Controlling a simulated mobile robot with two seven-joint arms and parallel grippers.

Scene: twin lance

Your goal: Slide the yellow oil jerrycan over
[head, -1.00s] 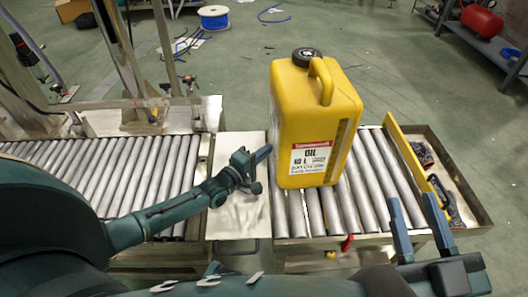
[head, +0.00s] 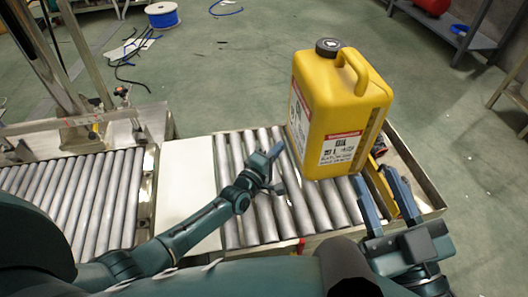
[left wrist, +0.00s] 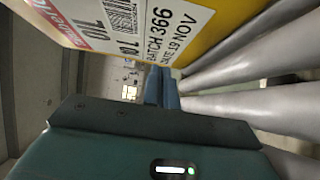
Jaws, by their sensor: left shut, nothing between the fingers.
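The yellow oil jerrycan (head: 337,105) stands upright on the right roller section (head: 262,215), towards its right end, with its black cap up. My left gripper (head: 280,148) is shut and empty, low over the rollers at the can's left side. Its tip is very close to the can; I cannot tell whether it touches. In the left wrist view the shut fingers (left wrist: 162,88) point ahead beneath the can's labelled yellow side (left wrist: 190,25). My right gripper (head: 385,195) is open and empty, in front of the can's lower right corner.
A yellow stop bar (head: 386,190) at the right end is partly hidden by the can and my right gripper. A pale flat plate (head: 187,180) bridges to the left roller section (head: 70,195). Rollers left of the can are clear. A blue cable spool (head: 162,15) lies on the floor behind.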

